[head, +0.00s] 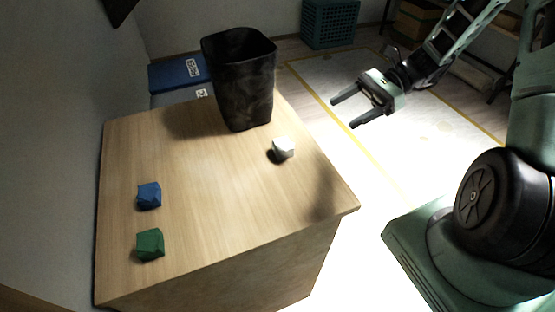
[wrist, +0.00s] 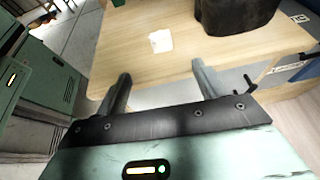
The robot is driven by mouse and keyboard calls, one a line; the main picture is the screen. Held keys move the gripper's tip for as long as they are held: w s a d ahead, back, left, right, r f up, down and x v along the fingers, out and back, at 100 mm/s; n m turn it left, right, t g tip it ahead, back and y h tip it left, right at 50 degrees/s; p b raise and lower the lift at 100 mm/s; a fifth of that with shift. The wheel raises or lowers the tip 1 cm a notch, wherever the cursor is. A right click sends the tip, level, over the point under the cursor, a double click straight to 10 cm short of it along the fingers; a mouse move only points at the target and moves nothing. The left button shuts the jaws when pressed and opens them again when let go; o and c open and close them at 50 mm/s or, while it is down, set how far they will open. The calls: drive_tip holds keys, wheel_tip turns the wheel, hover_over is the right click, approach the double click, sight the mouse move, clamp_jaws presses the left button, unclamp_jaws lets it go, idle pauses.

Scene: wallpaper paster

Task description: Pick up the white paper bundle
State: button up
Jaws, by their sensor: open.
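The white paper bundle (head: 283,149) is a small crumpled lump on the wooden table, near its right edge and just in front of the black bin. It also shows in the wrist view (wrist: 161,41), beyond my fingertips and between their lines. My gripper (head: 342,113) is open and empty, out past the table's right edge and apart from the bundle. Its two fingers also show spread in the wrist view (wrist: 160,72).
A black bin (head: 240,85) stands at the table's back right. A blue bundle (head: 149,195) and a green bundle (head: 150,244) lie at the left of the wooden table (head: 215,190). The middle of the tabletop is clear. A teal crate (head: 329,24) stands on the floor behind.

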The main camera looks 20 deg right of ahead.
sight(290, 142)
drive_tip(key=b+x, duration=0.1)
drive_tip(key=x, duration=1.6)
drive_tip(key=shift+f, duration=0.1)
drive_tip(key=c, duration=1.1)
